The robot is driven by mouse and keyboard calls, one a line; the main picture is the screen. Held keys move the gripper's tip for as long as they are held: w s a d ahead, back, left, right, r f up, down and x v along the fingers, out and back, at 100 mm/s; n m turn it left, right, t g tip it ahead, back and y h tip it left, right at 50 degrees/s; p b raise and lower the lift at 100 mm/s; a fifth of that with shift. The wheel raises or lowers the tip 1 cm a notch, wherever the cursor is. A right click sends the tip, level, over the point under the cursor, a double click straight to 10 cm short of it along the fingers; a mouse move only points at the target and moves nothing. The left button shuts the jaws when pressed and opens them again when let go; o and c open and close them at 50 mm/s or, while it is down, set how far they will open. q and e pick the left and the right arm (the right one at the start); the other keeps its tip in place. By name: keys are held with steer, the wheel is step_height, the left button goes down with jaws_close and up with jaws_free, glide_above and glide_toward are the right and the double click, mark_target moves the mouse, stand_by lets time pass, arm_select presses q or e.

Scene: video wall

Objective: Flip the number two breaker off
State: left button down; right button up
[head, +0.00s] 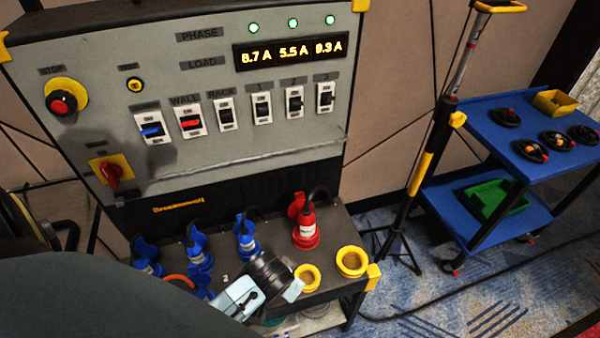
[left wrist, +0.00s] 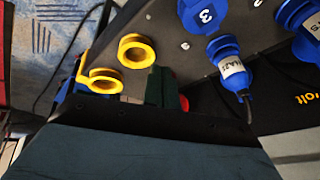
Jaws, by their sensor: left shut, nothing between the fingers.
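The number two breaker (head: 295,102) is a white plate with a black toggle on the grey panel, between breaker 1 (head: 262,107) and breaker 3 (head: 326,97). I cannot tell which way its toggle points. The green lamp (head: 293,23) above it is lit, and the display (head: 290,51) under the lamps reads 5.5 A in the middle. My left gripper (head: 288,284) is low in front of the connector shelf, well below the breakers and apart from them. It is shut and empty. My right gripper is not in view.
Blue connectors (head: 247,240), a red connector (head: 306,230) and yellow rings (head: 352,262) stand on the shelf near my left gripper. Yellow rings (left wrist: 135,50) also show in the left wrist view. A black pole (head: 432,150) and a blue cart (head: 490,125) stand to the right.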

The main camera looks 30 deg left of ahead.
arm_select(q)
steer(key=w+a+r+n+t+y, duration=0.1)
steer(key=w+r+n+t+y, duration=0.1)
steer(key=w+r, duration=0.55)
steer(key=n+t+y, duration=0.4)
steer(key=n+y, duration=0.5)
glide_toward(293, 75)
steer(key=v, duration=0.3)
steer(key=shift+s+d+p, duration=0.1)
steer(key=shift+s+p, duration=0.2)
steer(key=shift+p, duration=0.1)
steer(key=p+x, duration=0.1)
steer(key=x, duration=0.9)
steer(key=shift+w, duration=0.1)
steer(key=shift+s+d+f+h+p, duration=0.15)
steer(key=shift+d+f+p, duration=0.05)
steer(key=shift+f, duration=0.35)
steer(key=shift+s+d+f+h+p, duration=0.15)
steer(key=shift+d+f+p, duration=0.1)
steer(key=shift+f, duration=0.35)
steer(key=shift+s+d+f, duration=0.15)
steer(key=shift+f, duration=0.2)
steer(key=shift+s+d+f, duration=0.15)
steer(key=shift+f, duration=0.2)
